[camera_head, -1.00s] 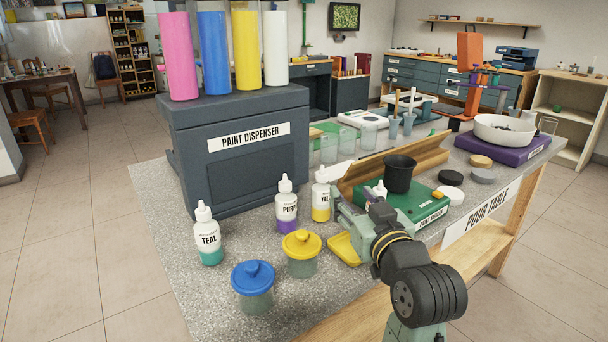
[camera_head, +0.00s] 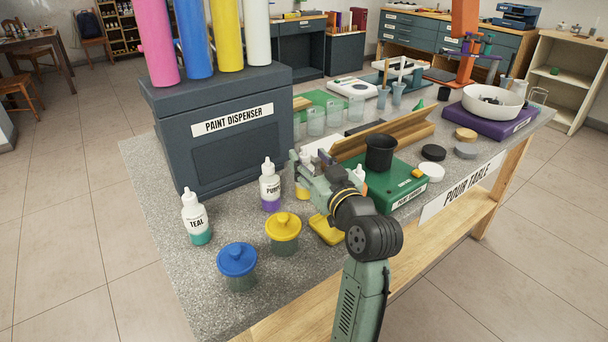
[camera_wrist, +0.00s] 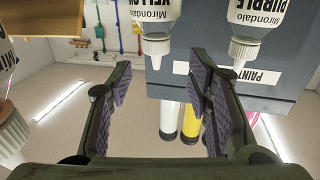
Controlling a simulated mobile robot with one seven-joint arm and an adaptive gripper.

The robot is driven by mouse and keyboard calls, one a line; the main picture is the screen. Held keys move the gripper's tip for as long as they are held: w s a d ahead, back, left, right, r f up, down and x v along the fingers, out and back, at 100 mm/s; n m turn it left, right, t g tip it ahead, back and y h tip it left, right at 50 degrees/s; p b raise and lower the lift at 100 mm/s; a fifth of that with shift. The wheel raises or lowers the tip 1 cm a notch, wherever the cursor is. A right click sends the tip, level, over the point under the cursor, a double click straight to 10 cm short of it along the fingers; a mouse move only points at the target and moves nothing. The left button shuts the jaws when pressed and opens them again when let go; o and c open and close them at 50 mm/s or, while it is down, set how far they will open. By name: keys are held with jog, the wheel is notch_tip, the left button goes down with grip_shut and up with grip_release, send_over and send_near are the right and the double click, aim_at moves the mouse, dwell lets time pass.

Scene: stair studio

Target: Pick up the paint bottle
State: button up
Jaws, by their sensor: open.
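Several white paint bottles with coloured bases stand on the grey table. The teal bottle (camera_head: 196,220) is at the left. The purple bottle (camera_head: 270,187) stands before the dispenser, left of my gripper (camera_head: 305,168). The yellow bottle (camera_head: 302,191) is mostly hidden behind my gripper. Another bottle (camera_head: 360,174) shows only partly behind my arm. In the upside-down wrist view my gripper (camera_wrist: 160,72) is open and empty. The yellow bottle (camera_wrist: 151,12) shows at the top between and beyond the fingers, the purple bottle (camera_wrist: 256,18) to the right, and part of another bottle (camera_wrist: 12,132) at the left edge.
The grey paint dispenser (camera_head: 225,150) stands behind the bottles. Blue-lidded (camera_head: 237,262) and yellow-lidded (camera_head: 284,230) jars and a yellow tray (camera_head: 328,231) are in front. A green scale (camera_head: 402,190) bears a black cup (camera_head: 380,152), beside a wooden trough (camera_head: 408,135).

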aim_at(305, 151)
jog(key=p+x, duration=0.1)
jog(key=x, duration=0.3)
jog(key=shift+w+d+p, duration=0.1)
jog(key=shift+w+p, duration=0.25)
grip_shut()
dwell(0.7)
